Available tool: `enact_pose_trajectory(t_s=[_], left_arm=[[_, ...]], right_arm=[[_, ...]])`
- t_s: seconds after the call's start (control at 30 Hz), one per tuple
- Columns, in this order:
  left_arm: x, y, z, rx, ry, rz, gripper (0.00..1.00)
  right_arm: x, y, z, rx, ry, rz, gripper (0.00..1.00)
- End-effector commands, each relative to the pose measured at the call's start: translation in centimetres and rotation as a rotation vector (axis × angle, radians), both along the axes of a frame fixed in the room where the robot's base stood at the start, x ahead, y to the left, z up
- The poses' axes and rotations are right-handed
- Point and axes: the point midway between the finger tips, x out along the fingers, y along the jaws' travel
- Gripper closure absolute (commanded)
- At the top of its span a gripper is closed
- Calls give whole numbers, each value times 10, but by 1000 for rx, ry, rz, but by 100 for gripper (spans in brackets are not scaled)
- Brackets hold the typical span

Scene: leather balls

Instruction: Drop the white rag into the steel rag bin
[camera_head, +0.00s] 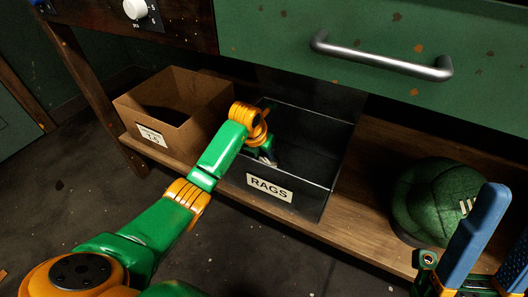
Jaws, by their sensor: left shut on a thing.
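The steel rag bin (318,187) is a dark open box labelled RAGS on the wooden shelf under the green drawer. My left arm reaches in from the lower left, and my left gripper (266,152) is at the bin's left part, over its opening. It is shut, with a small pale bit of the white rag (268,161) showing at its tips. Most of the rag is hidden by the gripper and the bin's front wall. My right gripper (504,238) is at the lower right, its blue fingers apart, with nothing seen between them.
An open cardboard box (190,132) stands left of the bin. A green leather ball (425,195) sits on the shelf (368,165) at the right, close to my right gripper. The drawer with its metal handle (380,62) overhangs the shelf. The floor in front is mostly clear.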

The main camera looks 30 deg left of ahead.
Motion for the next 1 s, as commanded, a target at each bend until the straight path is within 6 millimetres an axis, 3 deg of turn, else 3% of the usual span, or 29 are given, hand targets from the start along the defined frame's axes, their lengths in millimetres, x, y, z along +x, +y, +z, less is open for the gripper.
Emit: enact_pose_trajectory(t_s=[0.13, 0.17, 0.27, 0.63, 0.83, 1.0], left_arm=[[0, 0, -2, 0, 0, 0, 100], [0, 0, -2, 0, 1, 0, 59], [0, 0, -2, 0, 1, 0, 32], [0, 0, 4, -1, -1, 1, 32], [-3, 1, 20, 1, -1, 2, 32], [-7, 1, 31, 0, -1, 1, 32]], right_arm=[[-3, -1, 1, 5, -20, 3, 50], [-3, -1, 1, 6, -21, 3, 50], [-3, -1, 1, 6, -21, 3, 50], [0, 0, 3, 0, 0, 1, 50], [38, 5, -15, -55, 218, -24, 50], [74, 9, -45, -114, 457, -47, 50]])
